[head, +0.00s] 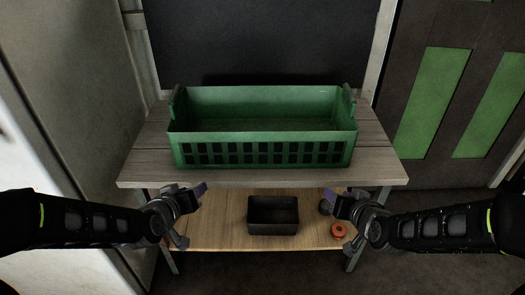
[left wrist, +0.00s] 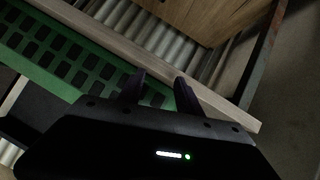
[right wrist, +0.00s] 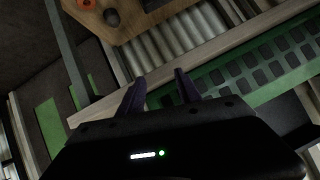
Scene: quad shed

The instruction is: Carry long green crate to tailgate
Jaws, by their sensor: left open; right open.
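The long green crate (head: 262,137) stands upright on the wooden table top, with a raised handle at each short end and a slotted front wall. It looks empty. My left gripper (head: 202,190) is open and empty in front of the table's front edge, left of the crate. My right gripper (head: 327,193) is open and empty in front of the edge on the right side. Neither touches the crate. The crate's slotted wall also shows in the left wrist view (left wrist: 65,58) and the right wrist view (right wrist: 262,68). I cannot make out a tailgate.
The table top (head: 140,165) has bare strips around the crate. On the lower shelf (head: 225,232) are a black bin (head: 272,214) and an orange round item (head: 338,230). A dark door with green panels (head: 430,100) stands right; a pale panel (head: 60,80) stands left.

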